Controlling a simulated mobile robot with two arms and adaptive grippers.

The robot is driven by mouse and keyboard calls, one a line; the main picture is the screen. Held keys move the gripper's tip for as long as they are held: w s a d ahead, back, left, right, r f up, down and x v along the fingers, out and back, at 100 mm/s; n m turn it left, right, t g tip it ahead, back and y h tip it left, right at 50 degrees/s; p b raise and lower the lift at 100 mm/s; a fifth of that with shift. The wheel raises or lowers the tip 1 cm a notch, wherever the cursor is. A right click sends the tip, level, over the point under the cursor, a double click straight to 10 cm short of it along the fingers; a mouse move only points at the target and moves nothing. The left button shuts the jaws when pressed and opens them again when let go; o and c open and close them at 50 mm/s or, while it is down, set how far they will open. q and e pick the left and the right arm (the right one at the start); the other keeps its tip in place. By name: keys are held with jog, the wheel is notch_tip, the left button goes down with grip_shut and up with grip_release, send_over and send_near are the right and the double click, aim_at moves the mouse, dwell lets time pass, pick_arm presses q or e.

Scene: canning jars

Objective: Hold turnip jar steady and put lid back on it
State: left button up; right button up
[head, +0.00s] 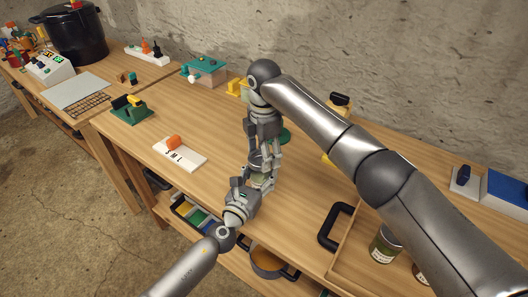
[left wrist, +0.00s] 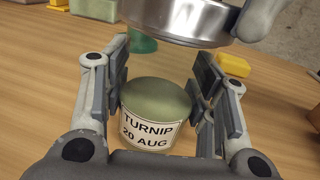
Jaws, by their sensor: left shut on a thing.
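The turnip jar (left wrist: 150,115), with a white label reading TURNIP 20 AUG, stands between the fingers of my left gripper (left wrist: 163,98), which is shut on it. Its greenish rounded top is bare. A shiny silver lid (left wrist: 175,20) hangs above and slightly beyond the jar, apart from it, cut off by the top of the left wrist view. A grey finger of my right gripper touches the lid's right side. In the head view my right gripper (head: 262,158) points down just above my left gripper (head: 256,186), and the two mostly hide the jar and lid.
A wooden tray (head: 345,250) with a black handle holds jars (head: 385,243) at the right. A white board (head: 180,155) with an orange piece and a green device (head: 128,108) stand left. A green item sits close behind the grippers.

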jog(key=shift+f, duration=0.5)
